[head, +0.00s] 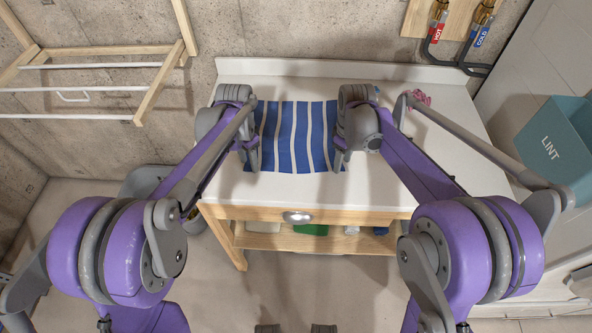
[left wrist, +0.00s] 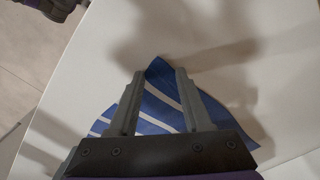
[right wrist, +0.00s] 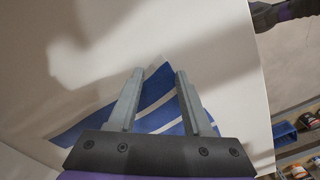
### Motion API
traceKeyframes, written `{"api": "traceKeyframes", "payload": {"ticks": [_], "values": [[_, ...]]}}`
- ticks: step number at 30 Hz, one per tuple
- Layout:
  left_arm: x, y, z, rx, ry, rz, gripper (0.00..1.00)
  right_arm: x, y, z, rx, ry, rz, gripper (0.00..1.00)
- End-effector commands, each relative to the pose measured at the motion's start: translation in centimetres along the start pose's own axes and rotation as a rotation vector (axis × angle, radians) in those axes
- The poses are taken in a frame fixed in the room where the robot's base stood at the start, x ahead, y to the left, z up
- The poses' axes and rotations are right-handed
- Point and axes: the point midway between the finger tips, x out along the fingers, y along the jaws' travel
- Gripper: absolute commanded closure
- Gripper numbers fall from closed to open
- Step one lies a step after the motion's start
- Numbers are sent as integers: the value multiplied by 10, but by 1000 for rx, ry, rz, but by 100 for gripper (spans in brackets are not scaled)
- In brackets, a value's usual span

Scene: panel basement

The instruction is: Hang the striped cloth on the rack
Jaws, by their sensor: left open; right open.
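The blue cloth with pale stripes (head: 294,135) lies spread on the white tabletop. My left gripper (head: 254,158) is at its left side, open, with a corner of the cloth (left wrist: 157,95) between its fingers in the left wrist view. My right gripper (head: 341,158) is at its right side, open, with another corner (right wrist: 160,98) between its fingers in the right wrist view. The wooden rack (head: 152,92) with several white rods is on the wall at the upper left, away from both grippers.
The white-topped table (head: 300,190) has a drawer and a lower shelf with items. A teal LINT bin (head: 552,148) is at the right. A pink crumpled thing (head: 420,98) lies at the table's back right. Hot and cold taps (head: 460,20) are on the wall above.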

Motion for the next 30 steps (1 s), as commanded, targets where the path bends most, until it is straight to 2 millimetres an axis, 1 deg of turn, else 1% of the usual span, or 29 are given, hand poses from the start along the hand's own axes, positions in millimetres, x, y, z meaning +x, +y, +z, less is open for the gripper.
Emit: {"api": "traceKeyframes", "payload": {"ticks": [1,2,15,30], "values": [[0,0,0,0,0,0,58,1,0,0,0,-1,0,58],[0,0,0,0,0,0,60,0,0,0,0,-1,0,60],[0,0,0,0,-1,-1,100,1,0,0,0,-1,1,100],[1,-1,1,-1,-2,-2,100,1,1,1,1,-2,2,100]]}}
